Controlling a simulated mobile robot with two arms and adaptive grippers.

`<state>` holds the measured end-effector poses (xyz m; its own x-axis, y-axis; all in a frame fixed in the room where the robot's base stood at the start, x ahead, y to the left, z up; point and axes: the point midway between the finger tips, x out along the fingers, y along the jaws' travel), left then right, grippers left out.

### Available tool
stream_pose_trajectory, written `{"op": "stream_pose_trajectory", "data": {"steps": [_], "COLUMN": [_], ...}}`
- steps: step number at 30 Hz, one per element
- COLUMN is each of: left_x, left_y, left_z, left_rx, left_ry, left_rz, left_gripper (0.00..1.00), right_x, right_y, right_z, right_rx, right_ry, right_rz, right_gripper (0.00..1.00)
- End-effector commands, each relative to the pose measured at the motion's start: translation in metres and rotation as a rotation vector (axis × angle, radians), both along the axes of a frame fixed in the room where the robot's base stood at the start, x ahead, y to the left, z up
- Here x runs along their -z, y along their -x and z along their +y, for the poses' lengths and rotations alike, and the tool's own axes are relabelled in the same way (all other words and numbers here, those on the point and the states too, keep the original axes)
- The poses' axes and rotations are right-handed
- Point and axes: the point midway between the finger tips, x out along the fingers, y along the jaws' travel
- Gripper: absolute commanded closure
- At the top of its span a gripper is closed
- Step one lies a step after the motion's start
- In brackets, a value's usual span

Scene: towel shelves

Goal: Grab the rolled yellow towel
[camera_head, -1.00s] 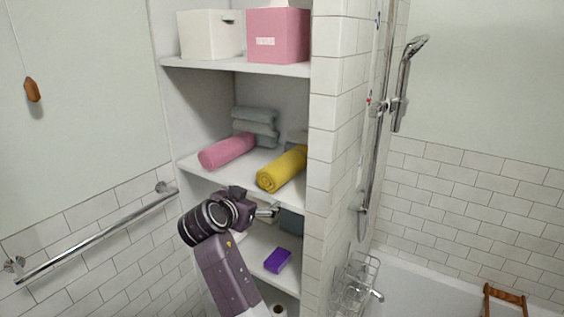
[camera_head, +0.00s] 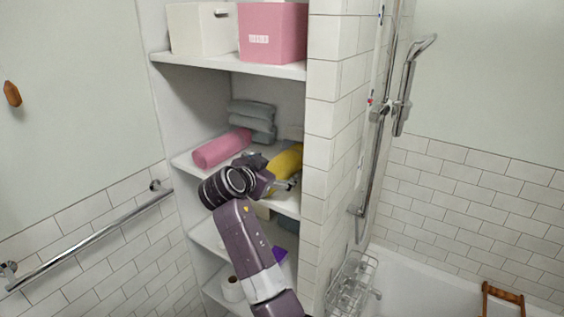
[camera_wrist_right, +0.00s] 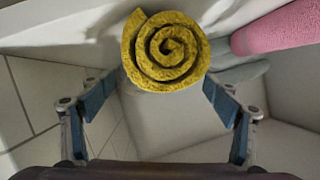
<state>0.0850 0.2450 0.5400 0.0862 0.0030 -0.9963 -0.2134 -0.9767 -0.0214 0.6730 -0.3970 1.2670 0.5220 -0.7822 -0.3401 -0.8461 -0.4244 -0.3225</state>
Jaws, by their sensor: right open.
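The rolled yellow towel (camera_head: 286,160) lies on the middle shelf, close to the tiled wall, partly hidden behind my right gripper. In the right wrist view its spiral end (camera_wrist_right: 166,52) faces the camera. My right gripper (camera_head: 287,184) is at the front of that shelf, right by the towel's near end. In the right wrist view my right gripper (camera_wrist_right: 160,88) is open, one finger to each side of the roll's end, with visible gaps; it holds nothing. My left gripper is not in view.
A rolled pink towel (camera_head: 222,148) lies left of the yellow one, with folded grey towels (camera_head: 252,120) behind. The middle shelf (camera_head: 190,166) is bounded on the right by a tiled wall (camera_head: 331,130). White and pink boxes stand on the shelf above.

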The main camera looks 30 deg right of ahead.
Motion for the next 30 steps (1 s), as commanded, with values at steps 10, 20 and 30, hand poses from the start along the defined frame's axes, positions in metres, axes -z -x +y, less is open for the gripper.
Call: {"op": "stream_pose_trajectory", "data": {"steps": [10, 20, 30], "left_x": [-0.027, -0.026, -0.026], "left_y": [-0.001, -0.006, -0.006], "left_z": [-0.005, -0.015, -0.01], "left_rx": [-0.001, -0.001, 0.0], "left_ry": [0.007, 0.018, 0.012], "left_rz": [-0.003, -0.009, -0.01], "left_gripper": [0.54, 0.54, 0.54], "right_x": [0.011, 0.012, 0.012], "right_y": [-0.017, -0.018, -0.017], "right_z": [-0.028, -0.028, -0.028], "right_rx": [0.0, 0.0, 0.0], "right_ry": [0.0, 0.001, 0.001], "right_rz": [0.002, 0.001, 0.001], "right_gripper": [0.18, 0.32, 0.69]}}
